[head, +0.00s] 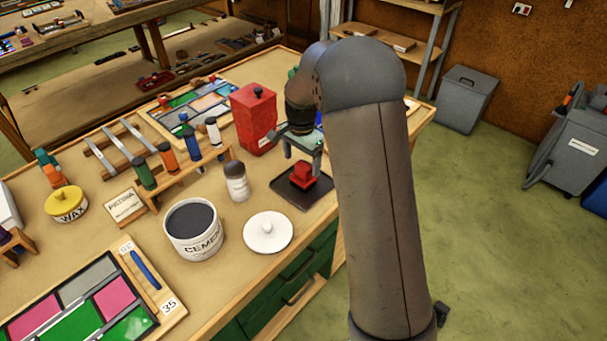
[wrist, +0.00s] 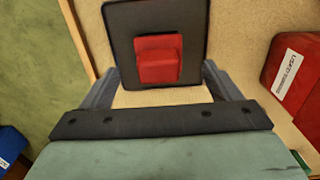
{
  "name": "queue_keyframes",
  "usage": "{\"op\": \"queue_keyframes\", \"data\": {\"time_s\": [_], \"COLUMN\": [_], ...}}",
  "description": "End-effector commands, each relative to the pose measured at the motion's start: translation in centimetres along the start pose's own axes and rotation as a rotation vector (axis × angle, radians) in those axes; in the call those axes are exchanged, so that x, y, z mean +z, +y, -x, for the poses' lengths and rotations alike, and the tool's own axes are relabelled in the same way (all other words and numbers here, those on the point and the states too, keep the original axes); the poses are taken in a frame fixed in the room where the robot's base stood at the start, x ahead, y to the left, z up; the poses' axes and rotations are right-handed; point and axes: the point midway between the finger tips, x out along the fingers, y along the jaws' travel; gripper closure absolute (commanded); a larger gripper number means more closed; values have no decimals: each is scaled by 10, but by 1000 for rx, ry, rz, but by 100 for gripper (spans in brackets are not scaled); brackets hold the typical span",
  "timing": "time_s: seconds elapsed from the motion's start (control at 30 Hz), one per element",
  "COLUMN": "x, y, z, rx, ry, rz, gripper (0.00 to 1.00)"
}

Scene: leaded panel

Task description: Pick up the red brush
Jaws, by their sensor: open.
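The red brush (head: 302,177) is a small blocky red piece on a dark square tray (head: 284,191) near the table's right front edge. It also shows in the wrist view (wrist: 158,58), near the top middle, on the same dark tray (wrist: 118,30). My gripper (head: 304,152) is above the brush in the head view, pointing down. In the wrist view my gripper (wrist: 160,80) is open, with one finger at each side of the picture and the red brush between and beyond them. Nothing is held. Any bristles are not visible.
A tall red container (head: 254,120) stands just behind and left of the tray. A round white lid (head: 268,233), a cement tub (head: 194,230) and a small brown-topped jar (head: 237,183) stand to the left. A rack of coloured-handled tools (head: 180,165) is farther left.

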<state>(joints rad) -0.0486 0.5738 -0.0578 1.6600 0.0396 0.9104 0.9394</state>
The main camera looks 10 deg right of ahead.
Motion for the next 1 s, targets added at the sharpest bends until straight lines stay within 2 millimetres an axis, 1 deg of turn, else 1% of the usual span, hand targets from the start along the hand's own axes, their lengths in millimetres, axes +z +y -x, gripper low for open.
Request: {"op": "queue_keyframes", "data": {"time_s": [0.1,0.27,0.43,0.53,0.63,0.83,0.87,0.9,0.97,1.0], "x": [0,-1,-3,-4,-4,-4,-4,-4,-4,-4], "y": [0,1,3,2,2,2,2,2,2,2], "z": [-10,-20,-46,-58,-63,-64,-64,-64,-64,-64], "rx": [0,2,2,1,-1,-1,-1,-1,-1,-1], "ry": [0,-1,-2,-1,0,1,1,1,1,1], "rz": [0,0,0,0,0,0,0,0,0,0], "gripper": [16,16,16,16,16,16,22,33,50,61]}}
